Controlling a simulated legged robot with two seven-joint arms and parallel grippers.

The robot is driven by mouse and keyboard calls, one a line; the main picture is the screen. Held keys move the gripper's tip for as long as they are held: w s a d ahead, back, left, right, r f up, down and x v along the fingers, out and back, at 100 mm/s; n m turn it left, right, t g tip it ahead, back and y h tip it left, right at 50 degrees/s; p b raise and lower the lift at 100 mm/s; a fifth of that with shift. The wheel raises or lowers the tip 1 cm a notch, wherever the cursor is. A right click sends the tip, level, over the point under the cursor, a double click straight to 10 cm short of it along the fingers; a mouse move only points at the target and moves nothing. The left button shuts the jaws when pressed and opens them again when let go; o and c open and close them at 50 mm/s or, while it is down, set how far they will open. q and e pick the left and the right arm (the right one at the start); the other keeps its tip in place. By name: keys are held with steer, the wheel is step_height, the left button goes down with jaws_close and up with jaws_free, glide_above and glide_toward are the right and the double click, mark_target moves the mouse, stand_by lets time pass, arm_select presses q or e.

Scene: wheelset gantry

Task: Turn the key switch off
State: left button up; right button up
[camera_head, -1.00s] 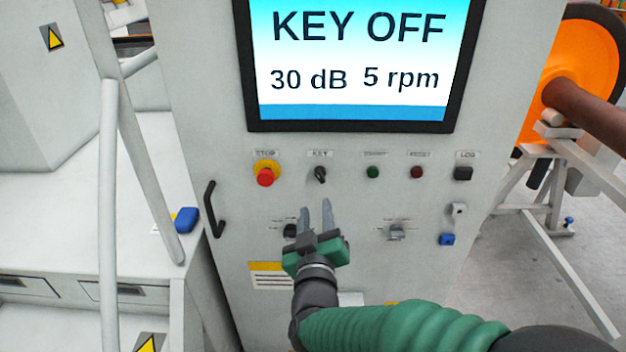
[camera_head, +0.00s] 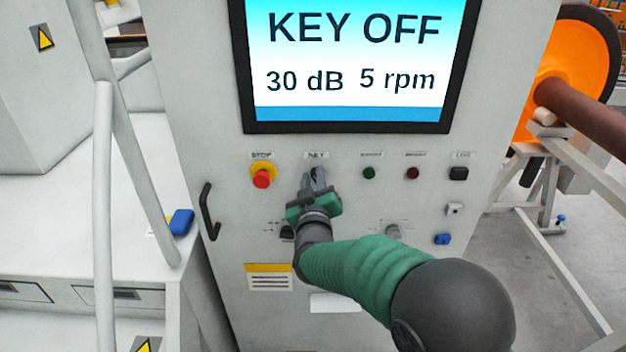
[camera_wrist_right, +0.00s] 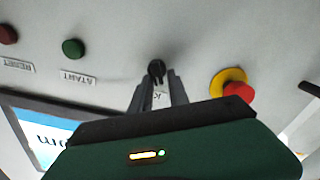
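The key switch is a small black knob under the KEY label on the grey panel; it shows in the wrist view (camera_wrist_right: 156,69) and is mostly covered by my gripper in the head view. The screen (camera_head: 350,60) above it reads "KEY OFF", "30 dB" and "5 rpm". My right gripper (camera_head: 314,174) is at the switch. In the wrist view its two fingers (camera_wrist_right: 157,82) are apart, with the knob between and just beyond their tips; I cannot tell whether they touch it. My left gripper is not in view.
A red stop button (camera_head: 262,178) on a yellow base sits close left of the switch. Green (camera_head: 369,173) and red (camera_head: 412,173) buttons and a black LOG button (camera_head: 458,173) are to the right. A black handle (camera_head: 209,211) stands out at the panel's left edge.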

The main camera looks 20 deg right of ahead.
jaws_close()
steer(key=shift+d+r+p, duration=0.1)
steer(key=shift+p, duration=0.3)
steer(key=shift+n, duration=0.4)
steer(key=shift+f, duration=0.25)
steer(key=o, duration=0.5)
jaws_free()
steer(key=shift+o, duration=0.2)
steer(key=shift+d, duration=0.1)
